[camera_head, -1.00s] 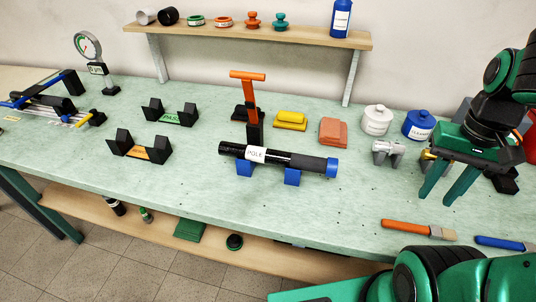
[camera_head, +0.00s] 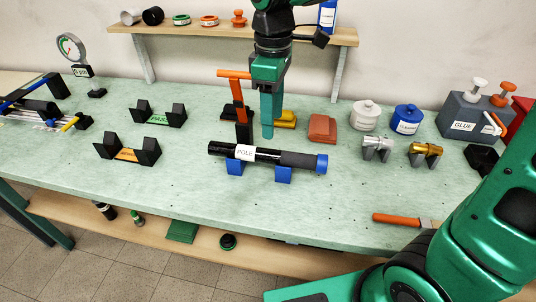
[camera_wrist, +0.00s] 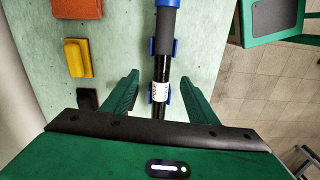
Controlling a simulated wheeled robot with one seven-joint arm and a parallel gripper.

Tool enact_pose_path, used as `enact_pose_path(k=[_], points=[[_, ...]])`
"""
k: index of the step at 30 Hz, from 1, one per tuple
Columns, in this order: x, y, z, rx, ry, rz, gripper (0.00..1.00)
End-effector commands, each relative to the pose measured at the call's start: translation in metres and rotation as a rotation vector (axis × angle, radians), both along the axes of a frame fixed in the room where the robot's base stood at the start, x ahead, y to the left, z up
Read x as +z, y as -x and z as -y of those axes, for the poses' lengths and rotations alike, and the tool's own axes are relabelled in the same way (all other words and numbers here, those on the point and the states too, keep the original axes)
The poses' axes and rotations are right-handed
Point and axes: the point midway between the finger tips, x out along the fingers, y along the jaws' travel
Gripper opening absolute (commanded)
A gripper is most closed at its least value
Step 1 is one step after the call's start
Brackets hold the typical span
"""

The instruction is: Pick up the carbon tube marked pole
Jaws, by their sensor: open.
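The carbon tube marked POLE (camera_head: 265,154) is black with a white label, a grey sleeve and a blue cap at its right end. It lies level on two blue supports (camera_head: 283,175) on the bench. My gripper (camera_head: 267,136) is open and empty, pointing down above and just behind the tube in the head view. In the wrist view the tube (camera_wrist: 165,62) runs upright through the middle, its label between my two green fingers (camera_wrist: 148,92). The fingers are apart from it, one on each side. The exact height above the tube is unclear.
An orange-handled clamp (camera_head: 238,100) stands close behind the tube. A yellow block (camera_head: 287,119) and an orange block (camera_head: 322,128) lie behind it. Two empty black cradles, marked PASS (camera_head: 159,116) and with an orange label (camera_head: 127,151), stand left.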

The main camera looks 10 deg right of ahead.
Motion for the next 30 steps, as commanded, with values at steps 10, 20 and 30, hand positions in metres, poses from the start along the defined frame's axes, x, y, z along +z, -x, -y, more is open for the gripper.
enact_pose_path(k=[10, 20, 30], points=[[-0.036, -0.001, -0.018, 0.076, -0.003, -0.007, 0.53], [-0.062, -0.001, -0.016, 0.071, -0.004, -0.004, 0.53], [-0.104, 0.000, -0.013, 0.070, -0.004, -0.005, 0.53]])
